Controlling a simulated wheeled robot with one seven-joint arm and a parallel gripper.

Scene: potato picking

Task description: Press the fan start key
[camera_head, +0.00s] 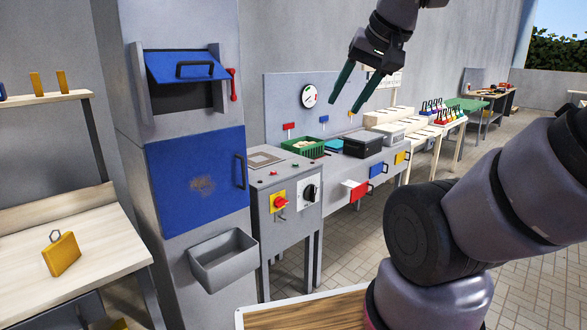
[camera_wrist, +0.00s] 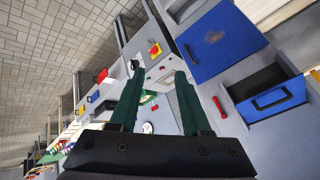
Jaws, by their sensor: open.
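My gripper (camera_head: 345,105) is open and empty, with two green fingers hanging down in the air in front of the grey wall. In the wrist view its fingers (camera_wrist: 160,72) are spread apart. A grey control cabinet (camera_head: 288,237) stands below and left of it. Its front has a red mushroom button (camera_head: 281,202) on a yellow plate and a black knob (camera_head: 310,193) on a white plate. Small red and green spots show near its top, too small to identify. No key is clearly labelled as the fan start key. The gripper touches none of these.
A tall grey cabinet (camera_head: 190,115) with a blue door (camera_head: 200,180) and open blue flap (camera_head: 186,66) stands left. A grey bin (camera_head: 223,260) juts out below. A bench with a green crate (camera_head: 302,146) and black box (camera_head: 363,145) stands right of the control cabinet. Tiled floor lies open at right.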

